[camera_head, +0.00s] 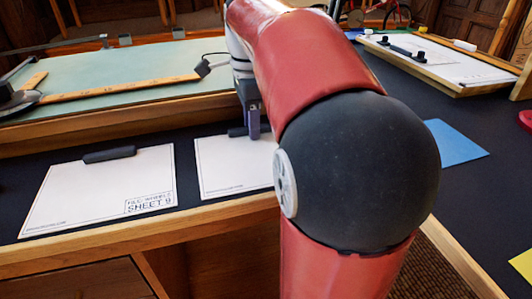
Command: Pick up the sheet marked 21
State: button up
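A white sheet (225,168) lies on the dark tabletop in the middle, with a dark bar (237,132) at its top edge. My arm hides its right part, so any number on it cannot be read. No mark 21 is readable anywhere. Another white sheet (90,192) to the left reads SHEET 9 and has a dark bar (109,155) at its top. My gripper (254,133) points down by the top of the middle sheet, near its bar. Whether it touches the bar, and whether its fingers are open or shut, I cannot tell.
A green drafting board (120,73) with a wooden rule (125,88) stands behind the sheets. Another board (450,62) with a white sheet is at the back right. A blue sheet (455,142) and a yellow sheet (524,263) lie to the right. My arm blocks the centre.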

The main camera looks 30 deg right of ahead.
jog(key=shift+r+p, duration=0.1)
jog(key=shift+p, duration=0.2)
dwell(0.4)
grip_shut()
jog(key=shift+r, duration=0.1)
jog(key=shift+r+p, duration=0.35)
jog(key=shift+p, duration=0.2)
jog(key=shift+r, duration=0.15)
